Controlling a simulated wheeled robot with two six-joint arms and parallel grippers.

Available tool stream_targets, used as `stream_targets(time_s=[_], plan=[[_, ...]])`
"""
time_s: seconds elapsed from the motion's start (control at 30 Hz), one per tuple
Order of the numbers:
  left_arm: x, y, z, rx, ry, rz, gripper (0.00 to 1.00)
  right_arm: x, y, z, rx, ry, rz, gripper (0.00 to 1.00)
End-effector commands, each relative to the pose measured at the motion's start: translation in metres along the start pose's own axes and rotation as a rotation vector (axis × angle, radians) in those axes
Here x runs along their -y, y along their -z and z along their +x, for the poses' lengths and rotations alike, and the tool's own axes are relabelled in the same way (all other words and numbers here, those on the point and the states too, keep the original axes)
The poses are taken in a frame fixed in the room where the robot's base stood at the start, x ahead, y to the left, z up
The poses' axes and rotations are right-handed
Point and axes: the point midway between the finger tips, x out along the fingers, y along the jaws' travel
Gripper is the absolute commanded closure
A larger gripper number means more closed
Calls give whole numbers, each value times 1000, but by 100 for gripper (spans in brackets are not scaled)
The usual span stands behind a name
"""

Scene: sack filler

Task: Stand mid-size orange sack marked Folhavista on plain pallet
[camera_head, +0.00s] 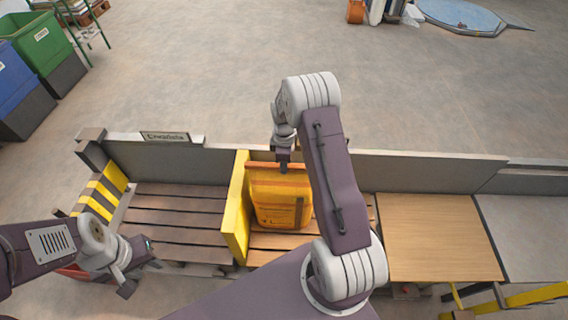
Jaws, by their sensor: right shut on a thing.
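The orange sack (280,205) stands upright in the bay right of a yellow divider (237,205). It has dark print on its front, too small to read. My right gripper (283,163) is at the sack's top edge and is shut on it; my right arm hides part of the sack's right side. Slatted wood (258,242) shows under and around the sack. An empty brown slatted pallet (175,215) lies left of the divider. My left gripper (142,277) is low at the left, in front of that pallet, open and empty.
A yellow-and-black striped panel (100,193) stands at the left end of the slats. A low grey wall (400,175) with a small sign (165,137) runs behind. A light wooden board (440,235) lies at the right. Blue (20,85) and green (42,45) bins stand far left.

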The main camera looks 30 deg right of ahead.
Motion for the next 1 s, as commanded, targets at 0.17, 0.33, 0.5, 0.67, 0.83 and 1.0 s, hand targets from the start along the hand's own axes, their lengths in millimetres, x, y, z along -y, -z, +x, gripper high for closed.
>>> stream_targets(time_s=[0.17, 0.33, 0.5, 0.67, 0.83, 1.0], plan=[[0, 0, -1, 0, 0, 0, 64, -1, 0, -2, -1, -3, 0, 58], [0, 0, -1, 0, 0, 0, 64, 0, 0, -1, 0, -1, 0, 55], [0, 0, 1, 0, 0, 0, 64, 0, 0, -1, 1, 2, 0, 55], [0, -1, 11, 0, 0, 0, 64, -1, 0, -25, -2, -6, 0, 55], [0, -2, 21, 0, 0, 0, 64, -1, 0, -64, -2, -7, 0, 55], [0, -2, 24, 0, 0, 0, 64, 0, 0, -88, -1, -5, 0, 55]])
